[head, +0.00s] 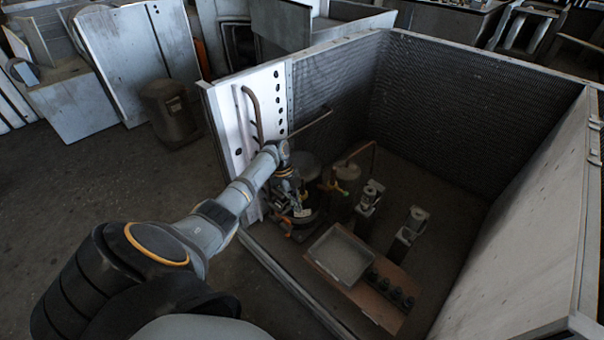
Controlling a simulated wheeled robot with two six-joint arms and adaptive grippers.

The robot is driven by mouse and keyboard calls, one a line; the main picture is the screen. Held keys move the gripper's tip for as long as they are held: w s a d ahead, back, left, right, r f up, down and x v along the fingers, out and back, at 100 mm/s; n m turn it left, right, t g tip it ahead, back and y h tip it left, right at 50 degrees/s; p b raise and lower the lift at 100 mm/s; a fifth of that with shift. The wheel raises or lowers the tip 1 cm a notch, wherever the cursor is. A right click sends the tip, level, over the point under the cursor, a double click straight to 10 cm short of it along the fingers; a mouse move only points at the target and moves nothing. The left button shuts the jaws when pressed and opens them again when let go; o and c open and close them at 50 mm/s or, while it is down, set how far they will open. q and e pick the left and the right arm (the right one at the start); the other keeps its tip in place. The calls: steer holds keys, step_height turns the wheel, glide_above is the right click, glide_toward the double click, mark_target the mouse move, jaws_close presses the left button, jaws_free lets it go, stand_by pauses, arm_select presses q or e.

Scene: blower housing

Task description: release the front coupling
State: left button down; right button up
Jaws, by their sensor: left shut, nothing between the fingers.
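My left arm reaches from the lower left over the edge of the open housing (440,110). My left gripper (301,211) is shut and points down at dark round fittings near the housing's left panel (232,125). Nothing shows between its fingers. A small orange piece (336,186) sits just right of the gripper, beside a tank with a curved copper-coloured pipe (361,151). I cannot tell which fitting is the front coupling; the arm and gripper hide part of this area. Whether the gripper touches anything is unclear. My right gripper is not in view.
A grey tray (341,257) and a brown board with several dark round pieces (393,289) lie on the housing floor. Two metal brackets (369,197) (408,231) stand behind them. Mesh walls enclose the back. The floor at the right is clear.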

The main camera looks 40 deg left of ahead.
arm_select(q)
steer(key=shift+s+a, duration=0.15)
steer(key=shift+a, duration=0.35)
steer(key=shift+s+a+b, duration=0.1)
steer(key=shift+a+b, duration=0.2)
steer(key=shift+a, duration=0.2)
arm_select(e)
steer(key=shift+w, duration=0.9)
arm_select(q)
steer(key=shift+a, duration=0.1)
